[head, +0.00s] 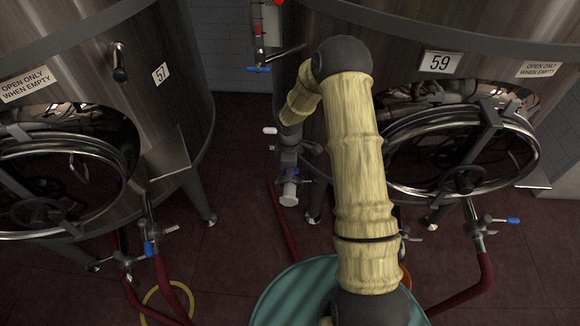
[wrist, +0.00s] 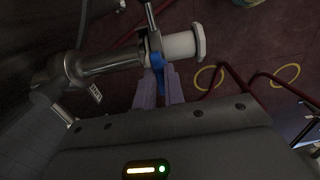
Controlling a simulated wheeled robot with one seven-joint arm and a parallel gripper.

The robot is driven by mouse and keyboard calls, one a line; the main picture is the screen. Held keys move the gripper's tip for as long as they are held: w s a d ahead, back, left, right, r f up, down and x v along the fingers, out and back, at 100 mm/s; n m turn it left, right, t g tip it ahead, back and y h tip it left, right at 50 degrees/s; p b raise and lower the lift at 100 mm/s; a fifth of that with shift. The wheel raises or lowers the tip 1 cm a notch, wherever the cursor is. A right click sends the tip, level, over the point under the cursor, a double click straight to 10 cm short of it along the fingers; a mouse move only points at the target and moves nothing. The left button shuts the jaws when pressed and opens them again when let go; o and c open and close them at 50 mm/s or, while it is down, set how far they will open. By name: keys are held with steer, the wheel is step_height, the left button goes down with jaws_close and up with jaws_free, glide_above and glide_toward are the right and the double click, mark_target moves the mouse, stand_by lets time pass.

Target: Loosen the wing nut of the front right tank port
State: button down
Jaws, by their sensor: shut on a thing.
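In the wrist view, the tank port is a metal pipe (wrist: 108,60) ending in a white cap (wrist: 182,46), with a metal clamp (wrist: 151,28) around the joint. The blue wing nut (wrist: 158,66) sits on the clamp's near side. My gripper (wrist: 160,82) is shut on the wing nut, with one grey-purple finger on each side. The fingers partly hide the nut. In the head view, my gripper (head: 290,173) comes down from above onto the port between the two tanks, and the white cap (head: 289,195) shows just below it.
Tank 59 (head: 455,85) stands at right and tank 57 (head: 165,100) at left, both with round hatches. Blue-handled valves and red hoses (head: 485,280) sit low by them. A teal round top (head: 290,290) is at bottom centre. Dark red floor (head: 235,215) is open between the tanks.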

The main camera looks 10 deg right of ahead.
steer(key=shift+w+r, duration=0.1)
steer(key=c, duration=1.5)
jaws_free()
step_height(320, 180, up, 17)
steer(key=shift+a+r+b, duration=0.1)
steer(key=shift+r+b, duration=0.05)
steer(key=shift+b, duration=0.55)
steer(key=s+r+m+t, duration=0.1)
steer(key=s+m, duration=0.4)
steer(key=s, duration=0.2)
steer(key=s+r+m, duration=0.1)
steer(key=s+m, duration=0.3)
steer(key=s, duration=0.3)
steer(key=s+r+m+t, duration=0.1)
steer(key=s+m, duration=0.4)
steer(key=s, duration=0.2)
steer(key=shift+d+r+m+t, duration=0.3)
steer(key=shift+r, duration=0.1)
